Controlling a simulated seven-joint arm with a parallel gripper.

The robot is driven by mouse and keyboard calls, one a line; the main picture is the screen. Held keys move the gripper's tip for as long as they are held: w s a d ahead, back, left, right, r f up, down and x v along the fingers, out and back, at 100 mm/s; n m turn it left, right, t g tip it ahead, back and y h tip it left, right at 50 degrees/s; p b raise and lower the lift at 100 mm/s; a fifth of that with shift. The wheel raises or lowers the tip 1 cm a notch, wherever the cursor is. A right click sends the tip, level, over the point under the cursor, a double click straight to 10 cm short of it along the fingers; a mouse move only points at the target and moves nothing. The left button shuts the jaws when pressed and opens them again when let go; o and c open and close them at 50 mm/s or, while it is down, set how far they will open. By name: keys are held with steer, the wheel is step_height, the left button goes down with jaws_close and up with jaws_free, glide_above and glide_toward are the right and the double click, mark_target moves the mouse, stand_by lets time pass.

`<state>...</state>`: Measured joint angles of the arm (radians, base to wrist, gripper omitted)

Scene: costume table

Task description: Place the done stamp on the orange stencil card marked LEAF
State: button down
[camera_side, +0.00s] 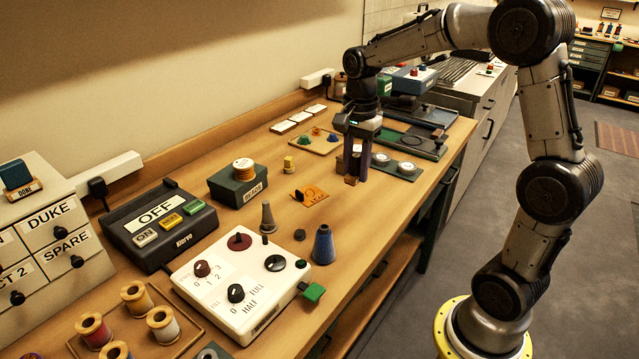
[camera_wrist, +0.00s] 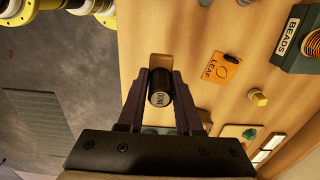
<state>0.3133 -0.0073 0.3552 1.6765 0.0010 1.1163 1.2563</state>
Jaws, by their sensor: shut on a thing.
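My gripper (camera_side: 357,170) is shut on a dark cylindrical stamp handle (camera_wrist: 159,98), whose round end carries light lettering that looks like DONE. A brown wooden block (camera_wrist: 160,61), seemingly the stamp's base, shows beyond it and in the side view (camera_side: 351,180). It is low near the tabletop; I cannot tell if it touches. The orange card marked LEAF (camera_side: 314,195) lies flat to the left of my gripper in the side view. In the wrist view the card (camera_wrist: 218,70) lies to the right of the fingers. A small black thing (camera_wrist: 232,59) sits at the card's edge.
A yellow piece (camera_side: 289,164) and a green BEADS box (camera_side: 237,186) stand beyond the card. A dark tray with pale round discs (camera_side: 390,165) lies right of my gripper. A blue cone (camera_side: 323,245) stands nearer. A blue item labelled DONE (camera_side: 17,176) stands on the drawers.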

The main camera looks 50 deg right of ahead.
steer(key=w+d+f, duration=0.3)
steer(key=w+f, duration=0.1)
steer(key=w, duration=0.5)
glide_above(319, 198)
steer(key=f, duration=0.5)
steer(key=shift+s+a, duration=0.1)
steer(key=shift+s, duration=0.1)
steer(key=shift+w+f, duration=0.1)
steer(key=shift+f, duration=0.15)
steer(key=shift+w+f, duration=0.1)
steer(key=shift+f, duration=1.5)
steer(key=shift+f, duration=0.2)
steer(key=c, duration=0.6)
jaws_free()
steer(key=shift+r, duration=0.15)
